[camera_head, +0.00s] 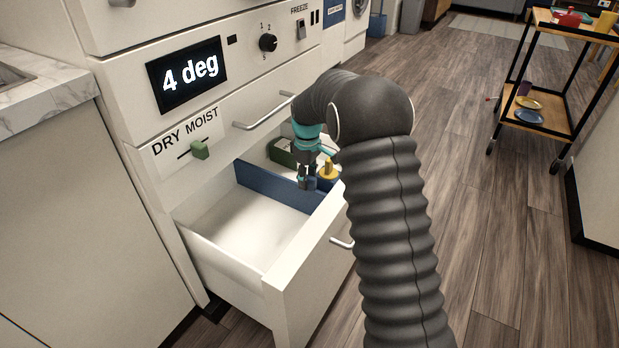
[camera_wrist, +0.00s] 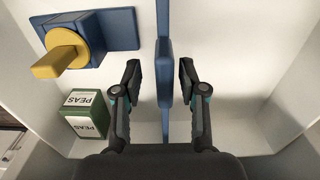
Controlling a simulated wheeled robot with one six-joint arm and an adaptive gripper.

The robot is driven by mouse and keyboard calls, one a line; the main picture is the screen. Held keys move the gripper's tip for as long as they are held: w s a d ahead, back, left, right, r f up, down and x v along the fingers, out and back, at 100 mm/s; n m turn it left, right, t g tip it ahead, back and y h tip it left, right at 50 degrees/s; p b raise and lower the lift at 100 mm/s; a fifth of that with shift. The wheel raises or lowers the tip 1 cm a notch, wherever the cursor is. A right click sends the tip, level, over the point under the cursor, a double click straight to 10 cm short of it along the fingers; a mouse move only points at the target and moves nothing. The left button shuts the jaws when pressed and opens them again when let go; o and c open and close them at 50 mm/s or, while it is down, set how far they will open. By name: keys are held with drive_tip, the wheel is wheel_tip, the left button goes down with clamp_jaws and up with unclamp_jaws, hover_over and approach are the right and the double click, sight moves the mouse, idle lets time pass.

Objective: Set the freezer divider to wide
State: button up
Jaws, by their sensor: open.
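The open white drawer (camera_head: 240,225) has a blue divider (camera_head: 270,187) standing across it. In the wrist view the divider (camera_wrist: 164,50) runs away from me as a thin upright panel, with a thicker part (camera_wrist: 165,80) between my fingertips. My gripper (camera_head: 307,182) is at the divider, and its fingers are open on either side of it. In the wrist view my gripper (camera_wrist: 160,75) shows a gap between each fingertip and the divider. The left part of the drawer in the head view is empty. My arm hides some of the drawer's right part.
Beyond the divider are a green box marked PEAS (camera_wrist: 86,115) and a yellow handle (camera_wrist: 62,55) on a blue base (camera_wrist: 110,28). Above the drawer are a green DRY/MOIST slider (camera_head: 200,149) and a "4 deg" display (camera_head: 188,76). A cart (camera_head: 540,110) stands at far right.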

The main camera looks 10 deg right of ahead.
wheel_tip(320, 180, up, 12)
idle(0.5)
drive_tip(key=shift+d, duration=0.1)
